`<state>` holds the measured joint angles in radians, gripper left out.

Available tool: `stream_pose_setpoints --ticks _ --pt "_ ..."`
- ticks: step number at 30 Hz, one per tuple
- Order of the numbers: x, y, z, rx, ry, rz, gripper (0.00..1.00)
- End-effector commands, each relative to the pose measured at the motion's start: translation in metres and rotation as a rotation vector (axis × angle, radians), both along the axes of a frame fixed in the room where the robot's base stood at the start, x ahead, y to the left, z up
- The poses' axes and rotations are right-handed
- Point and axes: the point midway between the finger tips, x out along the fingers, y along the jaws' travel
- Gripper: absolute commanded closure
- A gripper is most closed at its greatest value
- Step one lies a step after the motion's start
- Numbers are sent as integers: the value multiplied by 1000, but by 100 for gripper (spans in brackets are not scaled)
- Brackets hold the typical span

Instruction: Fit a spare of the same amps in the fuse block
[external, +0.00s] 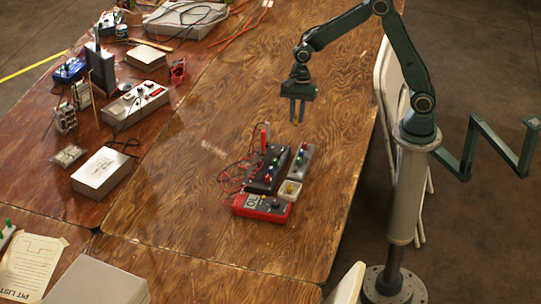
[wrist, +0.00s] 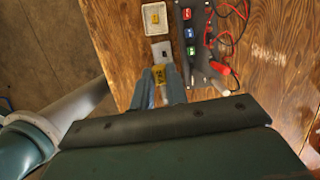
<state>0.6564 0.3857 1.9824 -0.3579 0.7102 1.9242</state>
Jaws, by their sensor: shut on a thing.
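My gripper (external: 297,118) is shut on a yellow fuse, held upright well above the table. In the wrist view the yellow fuse (wrist: 160,75) sits between the fingertips; its dark marking is too small to read. A long dark block (external: 268,170) with several coloured pieces stands below, to the gripper's left; the wrist view shows red, blue and green ones on it (wrist: 190,33). A grey block (external: 300,163) with green and red pieces stands beside it; the fingers partly hide it in the wrist view (wrist: 161,48). A white tray (external: 290,190) holds a small yellowish piece.
A red multimeter (external: 262,207) lies in front of the dark block, with red leads (external: 235,178) looping left. A red probe (external: 263,138) stands behind the block. The wooden table around the gripper is clear; boxes and tools crowd the far left table.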

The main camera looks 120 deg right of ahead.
Motion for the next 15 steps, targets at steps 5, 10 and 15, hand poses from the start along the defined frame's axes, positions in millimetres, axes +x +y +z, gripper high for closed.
stream_pose_setpoints --ticks 5,10,15 --pt "1 -3 -4 2 2 76 100" --pt "3 -8 -11 2 2 219 100" --pt "6 -14 -18 2 2 405 100"
